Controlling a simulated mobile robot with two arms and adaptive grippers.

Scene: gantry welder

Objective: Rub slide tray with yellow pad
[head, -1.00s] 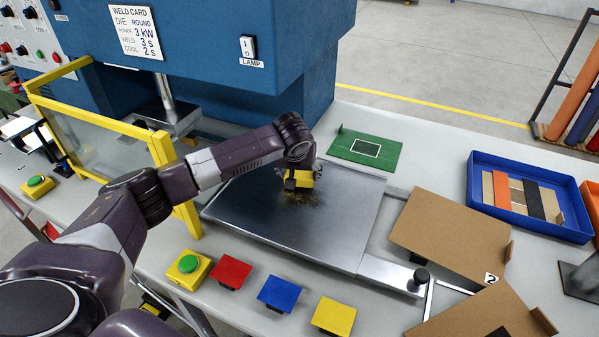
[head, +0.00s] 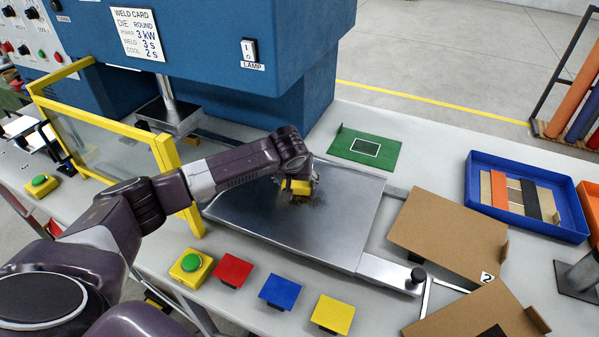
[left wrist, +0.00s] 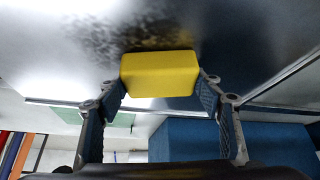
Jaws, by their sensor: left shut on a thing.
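The slide tray (head: 330,232) is a flat grey metal plate in the middle of the table in the head view. A dark smudge shows on it (left wrist: 135,32) in the left wrist view, just beyond the pad. The yellow pad (left wrist: 160,74) is a block between the two fingers of my left gripper (head: 300,186). The gripper is shut on the pad and holds it down at the tray's surface, near the smudge. Whether the pad touches the tray is hard to tell. The arm hides part of the tray's left back area. My right gripper is not in view.
A blue welder body (head: 240,60) and a yellow-framed guard (head: 110,128) stand behind and left. Red (head: 232,270), blue (head: 280,292) and yellow (head: 333,314) squares line the front. Brown boards (head: 448,235) and a blue bin (head: 478,205) are on the right. A green plate (head: 345,146) lies behind.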

